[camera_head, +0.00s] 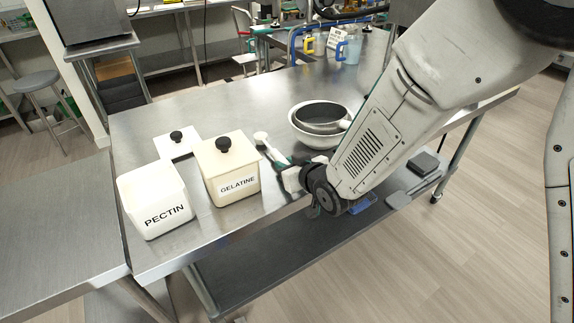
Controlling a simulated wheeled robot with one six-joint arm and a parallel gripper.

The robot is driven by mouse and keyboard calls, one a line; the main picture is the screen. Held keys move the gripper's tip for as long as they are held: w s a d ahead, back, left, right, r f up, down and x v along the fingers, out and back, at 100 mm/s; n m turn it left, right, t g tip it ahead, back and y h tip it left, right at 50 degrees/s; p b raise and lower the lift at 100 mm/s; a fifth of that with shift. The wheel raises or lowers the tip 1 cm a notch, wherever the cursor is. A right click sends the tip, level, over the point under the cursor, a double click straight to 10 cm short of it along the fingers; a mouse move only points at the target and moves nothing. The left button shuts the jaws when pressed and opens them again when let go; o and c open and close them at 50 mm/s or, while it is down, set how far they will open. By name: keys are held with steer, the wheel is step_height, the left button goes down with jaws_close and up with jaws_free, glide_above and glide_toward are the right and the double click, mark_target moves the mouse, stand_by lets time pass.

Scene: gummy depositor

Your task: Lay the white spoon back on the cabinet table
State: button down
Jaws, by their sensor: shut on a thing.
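The white spoon (262,139) shows over the steel table, just right of the GELATINE box. Its rounded end points up and left, and its other end runs into my gripper (281,160). My gripper is shut on the spoon, low at the table's front edge. I cannot tell whether the spoon touches the table top (235,108). My arm covers the right part of the table and part of the gripper.
The GELATINE box (232,170) has its lid on. The PECTIN box (155,200) is open, with its lid (177,144) lying behind it. Nested bowls (318,118) stand right of the spoon. Blue and yellow-handled jugs (349,48) stand far back. The table's back left is clear.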

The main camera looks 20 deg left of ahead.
steer(key=shift+f, duration=0.35)
steer(key=shift+f, duration=0.2)
steer(key=c, duration=1.3)
jaws_free()
steer(key=shift+o, duration=0.2)
steer(key=shift+r, duration=0.2)
steer(key=v, duration=1.2)
